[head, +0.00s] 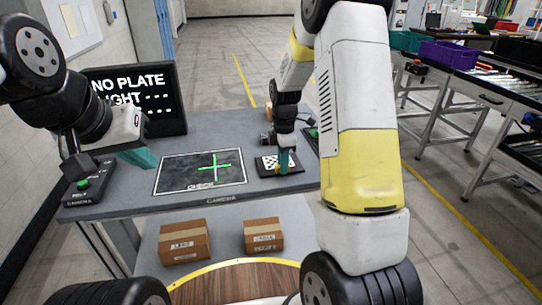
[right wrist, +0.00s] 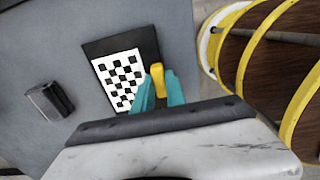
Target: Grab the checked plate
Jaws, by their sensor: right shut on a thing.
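The checked plate (head: 268,163) is white with black squares and lies on a dark pad at the right part of the grey table. In the right wrist view the plate (right wrist: 121,80) has a yellow grip (right wrist: 157,78) at its edge. My right gripper (head: 285,160) is over the plate's right side, pointing down, its teal fingers (right wrist: 160,82) shut on the yellow grip. The plate appears to rest on the pad; I cannot tell any small gap. My left gripper (head: 138,157) hangs above the table's left part, away from the plate; its finger gap is not clear.
A dark mat (head: 175,178) with a green cross lies mid-table. A screen (head: 150,125) reading "NO PLATE" stands behind it on the left. A green-button box (head: 88,187) is at the left edge. Cartons (head: 184,242) sit on the lower shelf.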

